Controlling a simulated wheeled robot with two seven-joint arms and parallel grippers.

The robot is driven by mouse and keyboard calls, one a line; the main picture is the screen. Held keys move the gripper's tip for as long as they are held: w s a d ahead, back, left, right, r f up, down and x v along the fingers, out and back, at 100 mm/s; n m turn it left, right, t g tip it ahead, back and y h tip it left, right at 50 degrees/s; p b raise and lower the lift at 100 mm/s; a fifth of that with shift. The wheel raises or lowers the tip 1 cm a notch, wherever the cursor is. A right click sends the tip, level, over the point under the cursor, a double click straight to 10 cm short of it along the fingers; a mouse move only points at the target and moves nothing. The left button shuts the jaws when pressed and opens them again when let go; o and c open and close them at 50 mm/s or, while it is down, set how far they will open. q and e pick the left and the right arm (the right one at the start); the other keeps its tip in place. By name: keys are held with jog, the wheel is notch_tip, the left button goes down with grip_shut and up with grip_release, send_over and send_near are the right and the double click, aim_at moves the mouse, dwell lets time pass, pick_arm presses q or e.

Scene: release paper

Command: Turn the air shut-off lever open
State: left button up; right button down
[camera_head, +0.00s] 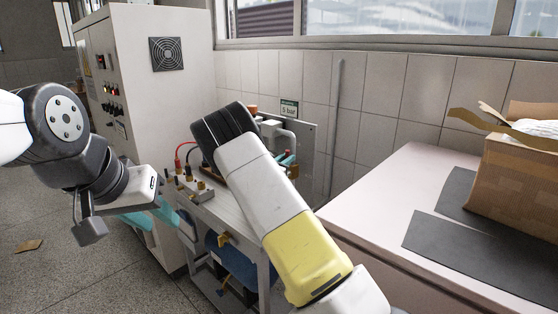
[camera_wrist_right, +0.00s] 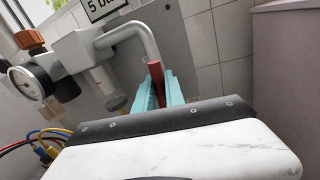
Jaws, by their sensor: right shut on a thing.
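The air shut-off lever is a red bar (camera_wrist_right: 156,76) in the right wrist view, below the bent end of a grey pipe (camera_wrist_right: 146,38). The teal fingers of my right gripper (camera_wrist_right: 158,88) are shut on it, one on each side. In the head view my right arm hides most of this spot, and only a bit of the teal right gripper (camera_head: 288,160) shows beside the grey panel. My left gripper (camera_head: 175,220) hangs at the left, pointing toward the bench edge. Its teal fingers are partly hidden, so its opening is unclear.
A pressure gauge (camera_wrist_right: 32,82) and orange knob (camera_wrist_right: 28,39) sit left of the lever. A control cabinet (camera_head: 150,90) stands at the left. A pale table (camera_head: 390,200) with a cardboard box (camera_head: 515,180) is at the right.

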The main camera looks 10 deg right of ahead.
jog(key=c, duration=1.4)
grip_release()
jog(key=shift+c, duration=0.2)
jog(key=v, duration=0.8)
jog(key=shift+w, duration=0.1)
